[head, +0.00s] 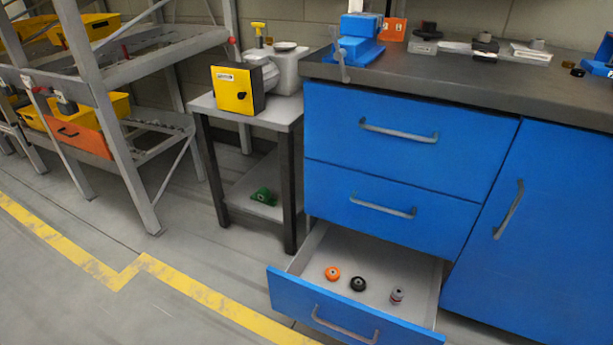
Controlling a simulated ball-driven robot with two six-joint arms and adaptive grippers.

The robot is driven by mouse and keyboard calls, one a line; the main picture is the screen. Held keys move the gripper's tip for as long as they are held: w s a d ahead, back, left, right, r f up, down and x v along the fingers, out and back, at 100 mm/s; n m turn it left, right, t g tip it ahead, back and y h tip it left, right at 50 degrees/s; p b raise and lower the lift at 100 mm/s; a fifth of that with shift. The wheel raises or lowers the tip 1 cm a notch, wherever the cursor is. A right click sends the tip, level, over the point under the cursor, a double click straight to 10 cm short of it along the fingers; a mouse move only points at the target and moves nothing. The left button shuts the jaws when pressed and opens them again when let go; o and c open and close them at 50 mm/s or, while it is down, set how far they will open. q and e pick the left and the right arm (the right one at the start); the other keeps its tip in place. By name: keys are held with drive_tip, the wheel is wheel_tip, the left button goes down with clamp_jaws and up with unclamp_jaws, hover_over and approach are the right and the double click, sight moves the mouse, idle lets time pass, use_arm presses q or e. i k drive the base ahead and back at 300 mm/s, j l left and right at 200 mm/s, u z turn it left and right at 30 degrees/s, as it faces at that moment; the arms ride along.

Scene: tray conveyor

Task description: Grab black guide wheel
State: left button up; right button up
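The black guide wheel (358,284) lies in the open bottom drawer (411,265) of the blue cabinet. It sits between an orange wheel (332,273) on its left and a small grey and dark cylindrical part (397,295) on its right. The three parts are apart from each other on the light drawer floor. Neither of my grippers shows in the head view.
The drawer's blue front (345,322) stands pulled out over the floor. Two closed drawers are above it, under a dark worktop (440,72). A side table (205,104) with a yellow-faced box (236,91) and a metal rack (100,75) stand left. Floor at lower left is clear.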

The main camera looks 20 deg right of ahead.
sight(358, 282)
drive_tip(key=z, duration=1)
